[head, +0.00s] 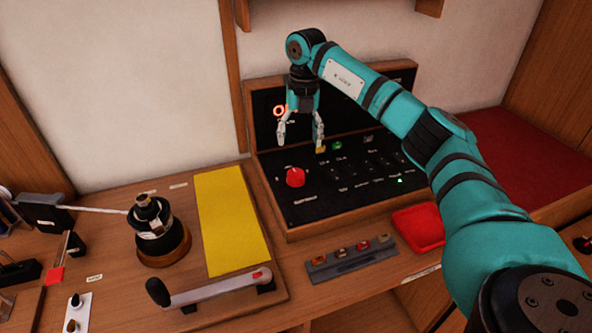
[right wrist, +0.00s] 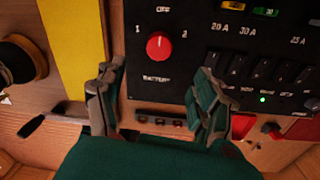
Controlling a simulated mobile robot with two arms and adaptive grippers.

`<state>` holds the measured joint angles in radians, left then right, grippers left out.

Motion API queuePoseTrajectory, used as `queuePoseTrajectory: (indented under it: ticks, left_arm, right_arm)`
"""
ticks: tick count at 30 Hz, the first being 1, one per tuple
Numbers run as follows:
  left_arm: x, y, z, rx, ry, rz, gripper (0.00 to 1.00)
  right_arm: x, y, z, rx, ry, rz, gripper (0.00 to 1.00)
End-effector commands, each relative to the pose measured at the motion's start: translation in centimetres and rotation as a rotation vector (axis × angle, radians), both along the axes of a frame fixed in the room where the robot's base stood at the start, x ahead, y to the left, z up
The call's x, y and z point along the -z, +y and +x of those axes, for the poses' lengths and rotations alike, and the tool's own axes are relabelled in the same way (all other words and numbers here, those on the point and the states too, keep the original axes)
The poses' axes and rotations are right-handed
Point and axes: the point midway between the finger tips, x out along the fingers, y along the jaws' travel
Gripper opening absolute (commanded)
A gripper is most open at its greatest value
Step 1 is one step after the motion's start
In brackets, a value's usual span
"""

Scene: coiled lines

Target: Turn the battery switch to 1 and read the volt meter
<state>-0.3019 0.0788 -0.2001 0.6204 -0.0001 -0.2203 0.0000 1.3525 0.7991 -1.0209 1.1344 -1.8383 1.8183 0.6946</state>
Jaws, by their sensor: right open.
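The red battery switch knob (head: 295,177) sits on the black sloping panel (head: 330,205). In the right wrist view the knob (right wrist: 160,46) lies below the word OFF, with 1 to its left and 2 to its right; its pale mark appears to point up towards OFF. My right gripper (head: 301,143) is open and empty above the panel, its fingers apart and clear of the knob. In the right wrist view its fingers (right wrist: 158,78) show below and either side of the knob. An orange-lit ring (head: 279,111), perhaps the volt meter, is partly hidden by the gripper; no reading is legible.
A yellow sheet (head: 230,220), a winch (head: 158,235) and a grey handle (head: 215,290) lie left of the panel. A strip with several small pieces (head: 350,259) and a red tray (head: 420,228) are in front. A red cushion (head: 520,150) is at right.

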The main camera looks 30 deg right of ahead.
Motion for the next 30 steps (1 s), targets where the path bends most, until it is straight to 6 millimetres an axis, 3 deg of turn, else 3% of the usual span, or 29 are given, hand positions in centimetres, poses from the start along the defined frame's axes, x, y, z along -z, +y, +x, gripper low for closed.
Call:
queuePoseTrajectory:
  ticks: [9, 15, 21, 30]
  left_arm:
    - [-1.6, 0.0, 0.0, 0.000, 0.000, 0.000, 0.40]
    - [-2.1, 0.1, 0.0, 0.000, 0.000, 0.001, 0.40]
    - [-2.3, 0.1, 0.0, 0.001, 0.000, 0.001, 0.40]
    - [-2.3, 0.1, 0.1, 0.000, -0.001, 0.002, 0.40]
  right_arm:
    - [6.9, 0.4, 0.1, -0.002, 0.004, 0.002, 0.69]
    - [10.1, 0.6, 0.2, -0.001, 0.000, 0.001, 0.69]
    - [11.5, 0.7, 0.3, -0.002, -0.001, 0.002, 0.69]
    - [11.7, 0.7, 0.3, -0.002, -0.002, 0.001, 0.67]
